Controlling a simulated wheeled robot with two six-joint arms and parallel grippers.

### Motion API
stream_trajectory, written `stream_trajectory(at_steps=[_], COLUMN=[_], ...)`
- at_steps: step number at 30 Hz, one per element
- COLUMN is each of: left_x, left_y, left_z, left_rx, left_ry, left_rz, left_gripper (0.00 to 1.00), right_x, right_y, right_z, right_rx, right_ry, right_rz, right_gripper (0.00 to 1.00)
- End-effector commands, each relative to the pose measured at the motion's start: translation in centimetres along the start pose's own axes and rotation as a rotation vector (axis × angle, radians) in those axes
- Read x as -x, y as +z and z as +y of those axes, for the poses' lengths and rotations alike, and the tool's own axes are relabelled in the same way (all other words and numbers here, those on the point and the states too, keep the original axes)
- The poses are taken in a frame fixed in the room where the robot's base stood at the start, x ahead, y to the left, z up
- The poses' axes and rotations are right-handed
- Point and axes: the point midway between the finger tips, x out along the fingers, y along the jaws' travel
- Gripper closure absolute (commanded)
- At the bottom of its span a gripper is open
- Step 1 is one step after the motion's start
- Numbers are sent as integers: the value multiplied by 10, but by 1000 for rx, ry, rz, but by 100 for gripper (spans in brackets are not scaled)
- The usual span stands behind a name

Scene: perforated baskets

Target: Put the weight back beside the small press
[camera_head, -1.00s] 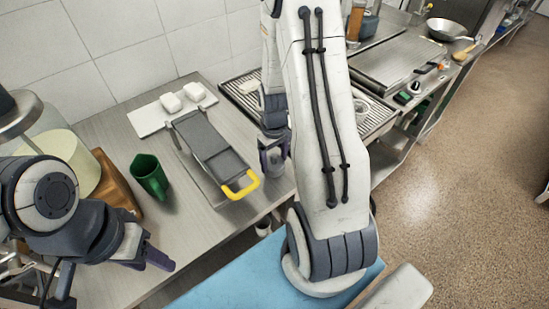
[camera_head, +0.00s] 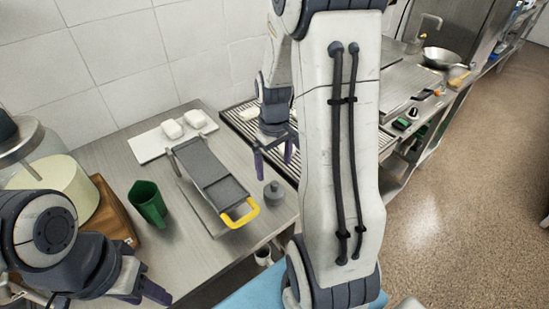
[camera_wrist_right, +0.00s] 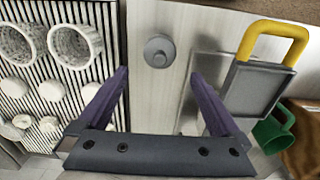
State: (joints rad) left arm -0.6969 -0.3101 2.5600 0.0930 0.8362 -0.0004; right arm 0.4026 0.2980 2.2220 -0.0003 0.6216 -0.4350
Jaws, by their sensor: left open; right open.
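The weight (camera_head: 273,194) is a small grey disc with a knob. It stands upright on the steel counter, just right of the yellow-handled end of the small press (camera_head: 212,172), with a narrow gap between them. The right wrist view also shows the weight (camera_wrist_right: 159,52) and the press's grey plate (camera_wrist_right: 253,88). My right gripper (camera_head: 273,165) is open and empty above and behind the weight; its purple fingers (camera_wrist_right: 159,75) point toward it without touching. My left gripper (camera_head: 148,291) is open at the lower left, away from both things.
A green cup (camera_head: 148,203) and a wooden block (camera_head: 113,212) stand left of the press. White blocks lie on a white board (camera_head: 160,141) behind it. White perforated baskets (camera_wrist_right: 75,46) and white discs lie on the slatted rack (camera_wrist_right: 100,12). The counter's front edge is close to the weight.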

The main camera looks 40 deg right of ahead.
Motion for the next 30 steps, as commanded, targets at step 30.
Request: stream_trajectory(at_steps=[30], left_x=[-1], left_y=[0], left_z=[0], left_rx=[0], left_ry=[0], left_rz=[0], left_gripper=[50], right_x=[78], right_y=[113], right_z=[-254], right_rx=[515], right_ry=[-68], right_rz=[39], right_gripper=[0])
